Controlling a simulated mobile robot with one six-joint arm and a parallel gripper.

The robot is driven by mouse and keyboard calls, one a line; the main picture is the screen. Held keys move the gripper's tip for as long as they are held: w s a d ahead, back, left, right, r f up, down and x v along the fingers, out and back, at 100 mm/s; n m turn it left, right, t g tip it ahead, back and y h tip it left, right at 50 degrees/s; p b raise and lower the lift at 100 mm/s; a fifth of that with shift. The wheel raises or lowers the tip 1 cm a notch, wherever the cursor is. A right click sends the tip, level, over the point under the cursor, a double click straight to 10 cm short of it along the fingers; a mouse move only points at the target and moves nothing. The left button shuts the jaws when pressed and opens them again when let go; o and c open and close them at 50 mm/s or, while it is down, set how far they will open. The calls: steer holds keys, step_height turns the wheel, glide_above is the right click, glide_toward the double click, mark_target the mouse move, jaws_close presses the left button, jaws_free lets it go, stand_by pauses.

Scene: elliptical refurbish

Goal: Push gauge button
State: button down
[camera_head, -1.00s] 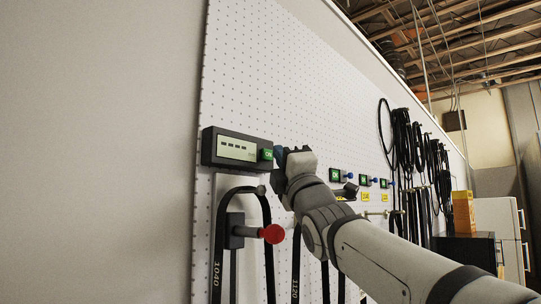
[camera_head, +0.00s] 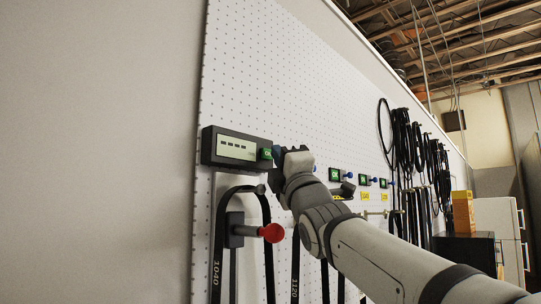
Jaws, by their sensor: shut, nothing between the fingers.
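The gauge (camera_head: 236,149) is a dark box on the white pegboard, left of centre, with a pale display showing several dashes. A green label (camera_head: 267,154) marked ON sits at its right end. A blue button (camera_head: 277,152) sticks out beside the label. My gripper (camera_head: 284,158) is at the gauge's right end, right up by the blue button. Its fingertips are small and partly hidden by my wrist, but it appears shut and empty. I cannot tell whether it touches the button.
Below the gauge, a red knob (camera_head: 272,233) juts out on a dark bracket, with black belts (camera_head: 216,245) hanging around it. More small green units (camera_head: 335,174) with blue knobs line the pegboard to the right. A black cabinet (camera_head: 468,248) with yellow boxes (camera_head: 463,212) stands far right.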

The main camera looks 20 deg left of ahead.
steer(key=shift+w+a, duration=0.15)
steer(key=shift+a, duration=0.1)
steer(key=shift+a, duration=0.15)
stand_by(0.5)
steer(key=shift+b, duration=0.3)
steer(key=shift+s+d+b, duration=0.2)
steer(key=shift+d+b, duration=0.15)
steer(key=shift+d, duration=0.15)
steer(key=s+d+b, duration=0.1)
steer(key=s+d, duration=0.1)
steer(key=d, duration=0.3)
steer(key=shift+s+d, duration=0.2)
steer(key=shift+d, duration=0.1)
steer(key=shift+w, duration=0.15)
stand_by(0.4)
